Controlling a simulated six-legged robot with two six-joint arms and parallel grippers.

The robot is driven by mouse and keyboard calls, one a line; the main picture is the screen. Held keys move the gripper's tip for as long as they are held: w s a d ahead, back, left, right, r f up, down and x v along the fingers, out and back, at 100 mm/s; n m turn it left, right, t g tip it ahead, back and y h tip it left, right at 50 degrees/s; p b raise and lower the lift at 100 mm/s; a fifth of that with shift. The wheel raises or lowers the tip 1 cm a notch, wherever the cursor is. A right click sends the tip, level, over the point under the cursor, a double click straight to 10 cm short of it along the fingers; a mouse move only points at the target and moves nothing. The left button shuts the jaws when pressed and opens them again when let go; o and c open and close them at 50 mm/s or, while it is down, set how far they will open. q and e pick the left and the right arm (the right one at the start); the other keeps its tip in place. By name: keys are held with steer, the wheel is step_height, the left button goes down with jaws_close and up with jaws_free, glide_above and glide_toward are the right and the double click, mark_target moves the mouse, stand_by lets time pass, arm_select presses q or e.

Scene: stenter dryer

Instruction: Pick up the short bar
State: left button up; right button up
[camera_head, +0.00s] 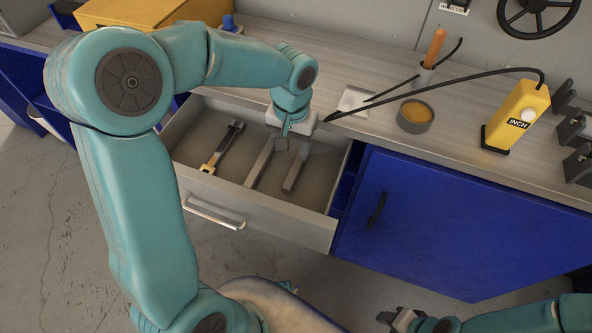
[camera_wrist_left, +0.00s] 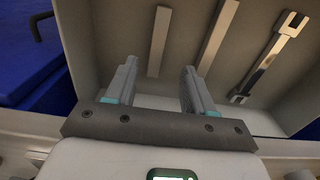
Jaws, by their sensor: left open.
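Two plain grey bars lie in the open drawer (camera_head: 275,222). The bar on the right in the head view (camera_head: 296,174) looks the shorter; it also shows in the left wrist view (camera_wrist_left: 159,42). The longer-looking bar (camera_head: 259,165) lies left of it, and in the left wrist view it is on the right (camera_wrist_left: 218,36). My left gripper (camera_head: 283,142) is over the drawer, pointing down, open and empty. In the left wrist view its fingers (camera_wrist_left: 158,68) straddle the line of the shorter bar, apparently still above it. My right gripper (camera_head: 400,318) is at the bottom edge, its jaws unclear.
The counter behind holds a white pad (camera_head: 353,101), a round tin (camera_head: 415,117), a tool holder (camera_head: 426,75) and a yellow INCH box (camera_head: 518,118). A blue cabinet door (camera_head: 440,215) stands right of the drawer.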

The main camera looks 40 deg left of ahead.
mark_target(293, 172)
arm_select(q)
steer(key=f, duration=0.4)
steer(key=f+b, duration=0.1)
steer(key=f, duration=0.4)
steer(key=shift+s+d, duration=0.15)
steer(key=shift+d, duration=0.05)
steer(key=shift+r, duration=0.1)
jaws_close()
